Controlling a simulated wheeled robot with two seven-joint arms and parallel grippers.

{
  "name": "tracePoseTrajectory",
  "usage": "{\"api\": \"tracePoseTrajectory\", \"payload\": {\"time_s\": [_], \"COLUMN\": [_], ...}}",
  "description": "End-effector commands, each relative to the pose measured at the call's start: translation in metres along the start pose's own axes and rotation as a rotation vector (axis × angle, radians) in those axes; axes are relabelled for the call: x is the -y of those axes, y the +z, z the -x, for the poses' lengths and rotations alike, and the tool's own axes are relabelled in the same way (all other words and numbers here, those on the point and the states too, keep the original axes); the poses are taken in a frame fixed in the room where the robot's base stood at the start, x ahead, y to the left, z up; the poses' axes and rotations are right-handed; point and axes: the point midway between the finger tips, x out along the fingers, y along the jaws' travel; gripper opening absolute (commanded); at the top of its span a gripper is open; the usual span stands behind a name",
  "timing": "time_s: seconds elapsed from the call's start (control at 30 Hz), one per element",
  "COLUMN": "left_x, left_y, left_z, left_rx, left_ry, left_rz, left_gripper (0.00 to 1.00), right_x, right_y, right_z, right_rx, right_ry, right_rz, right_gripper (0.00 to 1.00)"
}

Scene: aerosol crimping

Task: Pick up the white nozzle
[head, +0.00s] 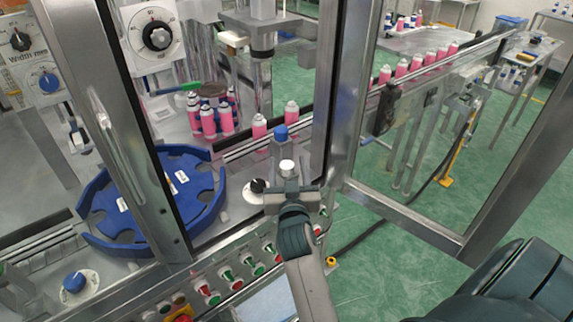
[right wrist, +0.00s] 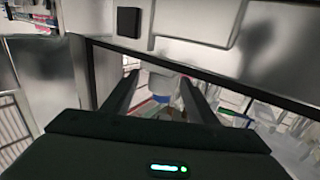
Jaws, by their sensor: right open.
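My right gripper (head: 288,187) is at the near edge of the machine, inside the opening of the metal frame. Its two fingers (right wrist: 158,92) are apart in the right wrist view, with nothing seen held. A small white-topped round piece (head: 287,167) shows just beyond the gripper in the head view; I cannot tell for sure that it is the white nozzle. Small white pieces (head: 182,177) also show on the blue round tray (head: 150,157). My left gripper is not in view.
Pink cans (head: 260,127) stand on the conveyor (head: 245,146) behind. Metal frame posts (head: 340,90) flank the opening.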

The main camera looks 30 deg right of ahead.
Motion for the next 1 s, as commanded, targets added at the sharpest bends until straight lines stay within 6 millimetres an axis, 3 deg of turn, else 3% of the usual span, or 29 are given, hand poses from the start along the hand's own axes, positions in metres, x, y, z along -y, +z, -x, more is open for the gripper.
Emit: {"api": "tracePoseTrajectory", "payload": {"time_s": [0.23,0.5,0.6,0.8,1.0], "left_x": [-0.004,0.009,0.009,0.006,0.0], "left_y": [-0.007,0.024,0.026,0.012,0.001], "left_z": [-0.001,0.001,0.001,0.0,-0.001], "left_rx": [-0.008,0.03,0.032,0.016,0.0], "left_ry": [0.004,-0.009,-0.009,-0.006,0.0], "left_rz": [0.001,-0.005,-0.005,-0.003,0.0], "left_gripper": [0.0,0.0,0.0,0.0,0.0], "right_x": [0.0,0.0,0.0,0.0,0.0], "right_y": [0.0,0.0,0.0,0.0,-0.001], "right_z": [0.003,0.002,0.002,0.002,0.002], "right_rx": [0.0,0.0,0.0,0.0,-0.001], "right_ry": [0.001,0.001,0.001,0.001,0.001], "right_rz": [0.0,0.0,0.0,0.0,-0.001], "right_gripper": [0.53,0.53,0.53,0.05,0.04]}}
